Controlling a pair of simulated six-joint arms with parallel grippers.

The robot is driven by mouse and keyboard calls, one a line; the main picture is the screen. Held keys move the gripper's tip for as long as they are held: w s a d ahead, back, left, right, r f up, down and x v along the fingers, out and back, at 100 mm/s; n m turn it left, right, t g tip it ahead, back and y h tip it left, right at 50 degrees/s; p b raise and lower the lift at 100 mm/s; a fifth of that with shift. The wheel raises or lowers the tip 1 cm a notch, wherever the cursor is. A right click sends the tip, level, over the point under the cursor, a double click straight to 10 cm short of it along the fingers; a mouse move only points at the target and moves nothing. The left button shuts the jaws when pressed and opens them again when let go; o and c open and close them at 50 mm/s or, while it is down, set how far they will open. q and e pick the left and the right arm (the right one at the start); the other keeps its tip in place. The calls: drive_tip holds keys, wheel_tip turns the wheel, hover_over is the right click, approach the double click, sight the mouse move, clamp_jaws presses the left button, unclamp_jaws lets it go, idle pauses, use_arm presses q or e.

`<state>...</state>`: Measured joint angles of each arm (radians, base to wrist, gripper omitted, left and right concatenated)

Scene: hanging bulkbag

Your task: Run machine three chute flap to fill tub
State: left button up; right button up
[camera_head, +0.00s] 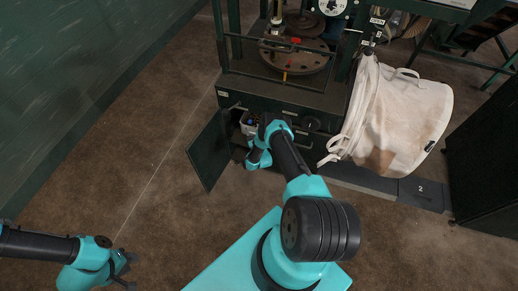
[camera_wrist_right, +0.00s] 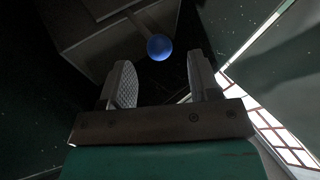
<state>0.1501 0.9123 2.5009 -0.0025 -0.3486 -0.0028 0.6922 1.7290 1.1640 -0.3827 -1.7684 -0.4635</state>
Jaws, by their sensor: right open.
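A small pale box-like part with a blue spot (camera_head: 250,122) shows in that bay. My left gripper (camera_head: 130,270) is open and empty above the floor at lower left. I cannot tell which part is the tub.
A dark cabinet door (camera_head: 209,152) stands open left of the bay. A large white bulk bag (camera_head: 405,115) hangs at the right, above a floor strip (camera_head: 424,192) marked 2. A dark cabinet (camera_head: 485,150) stands at far right. The floor at left is clear.

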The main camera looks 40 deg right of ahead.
drive_tip(key=v, duration=1.2)
drive_tip(key=w+a+r+g+y, duration=0.3)
drive_tip(key=a+r+g+y, duration=0.1)
drive_tip(key=a, duration=0.3)
drive_tip(key=w+a+r+g+y, duration=0.3)
drive_tip(key=a+r+g+y, duration=0.1)
drive_tip(key=a+r+y, duration=0.15)
drive_tip(key=s+a+r+g+y, duration=0.1)
drive_tip(key=s+a+r+g, duration=0.4)
drive_tip(key=s, duration=0.5)
drive_tip(key=s+a+r+g+y, duration=0.2)
drive_tip(key=s+a+r+g, duration=0.4)
drive_tip(key=s+a+r, duration=0.3)
drive_tip(key=shift+s+r, duration=0.65)
drive_tip(key=shift+s, duration=0.15)
